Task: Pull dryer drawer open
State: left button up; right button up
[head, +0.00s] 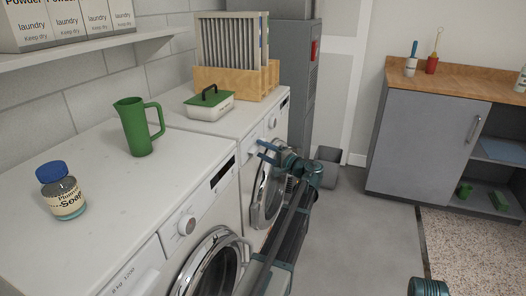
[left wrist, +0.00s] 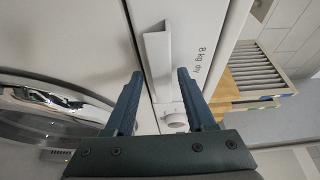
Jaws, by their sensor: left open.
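The white dryer (head: 232,122) is the farther of two machines along the left wall. In the left wrist view its drawer front carries a pale bar handle (left wrist: 155,55), beside a panel reading "8 kg dry" (left wrist: 202,58). The drawer looks shut. My left gripper (head: 261,150) is at the upper front of the dryer, open. In the left wrist view its two blue fingers (left wrist: 160,73) are on either side of the handle's near end; I cannot tell if they touch it. The gripper partly hides the drawer in the head view. My right gripper is not in view.
A washing machine (head: 105,190) stands nearer, bearing a green jug (head: 137,128) and a soap jar (head: 65,195). A grey bin (head: 328,168) stands beyond. Floor at right is clear.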

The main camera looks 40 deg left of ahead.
pick_arm(q)
grip_shut()
dwell(0.3)
jog(key=shift+s, duration=0.1)
dwell(1.1)
